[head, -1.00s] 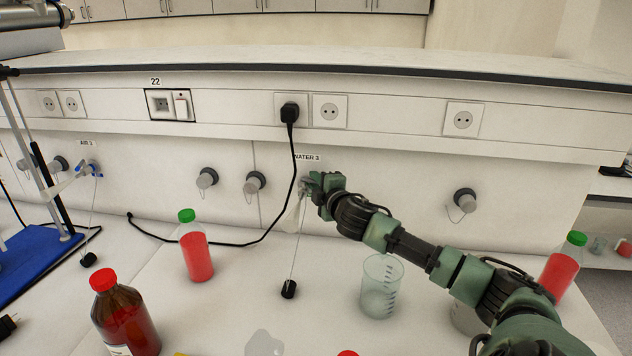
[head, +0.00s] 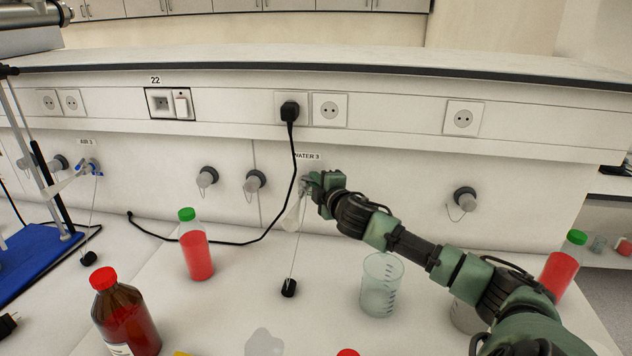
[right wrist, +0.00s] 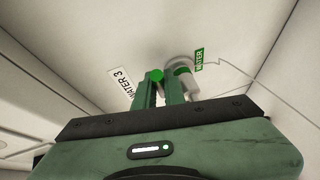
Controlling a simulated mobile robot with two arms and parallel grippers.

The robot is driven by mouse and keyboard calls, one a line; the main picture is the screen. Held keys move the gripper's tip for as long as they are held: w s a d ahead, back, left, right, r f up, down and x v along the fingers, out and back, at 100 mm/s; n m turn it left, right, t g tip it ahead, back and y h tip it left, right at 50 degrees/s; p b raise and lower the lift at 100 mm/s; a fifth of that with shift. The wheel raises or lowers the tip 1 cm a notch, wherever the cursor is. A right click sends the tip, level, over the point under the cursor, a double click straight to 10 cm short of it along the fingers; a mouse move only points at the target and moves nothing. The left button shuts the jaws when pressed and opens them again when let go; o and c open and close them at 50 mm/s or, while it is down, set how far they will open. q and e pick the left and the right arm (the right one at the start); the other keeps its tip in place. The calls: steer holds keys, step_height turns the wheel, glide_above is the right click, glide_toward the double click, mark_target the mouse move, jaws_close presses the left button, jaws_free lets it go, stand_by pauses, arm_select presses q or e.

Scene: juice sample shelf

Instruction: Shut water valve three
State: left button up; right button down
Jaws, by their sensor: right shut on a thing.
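The WATER 3 label (head: 307,156) is on the white panel, with the valve and its pale nozzle (head: 290,217) just below it. My right gripper (head: 312,184) reaches in from the right and is at the valve. In the right wrist view its two green fingers (right wrist: 168,92) are shut on the valve's green handle (right wrist: 156,76). My left gripper is not in view.
A red-filled bottle with a green cap (head: 195,245), a brown bottle (head: 124,315) and a clear beaker (head: 381,287) stand on the bench below. A black cable (head: 268,232) hangs from a wall plug left of the valve. Another similar bottle (head: 562,268) stands right of my arm.

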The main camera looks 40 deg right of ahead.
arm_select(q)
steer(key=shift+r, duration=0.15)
arm_select(e)
steer(key=shift+f, duration=0.1)
stand_by(0.7)
steer(key=shift+d+n+t+y+p, duration=0.25)
steer(key=shift+n+y+p, duration=0.35)
steer(key=shift+n+y, duration=0.3)
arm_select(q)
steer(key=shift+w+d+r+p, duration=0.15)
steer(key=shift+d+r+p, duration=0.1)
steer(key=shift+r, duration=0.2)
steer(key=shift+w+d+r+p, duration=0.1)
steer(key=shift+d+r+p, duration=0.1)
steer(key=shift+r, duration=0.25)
arm_select(e)
steer(key=shift+w+d+n+t+y, duration=0.15)
steer(key=shift+n+y, duration=0.15)
steer(key=shift+y, duration=0.3)
steer(key=shift+w+n+t+y, duration=0.1)
steer(key=shift+n+y, duration=0.2)
steer(key=shift+y, duration=0.3)
steer(key=c, duration=1.8)
jaws_free()
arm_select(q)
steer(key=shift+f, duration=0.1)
arm_select(e)
steer(key=shift+s, duration=0.1)
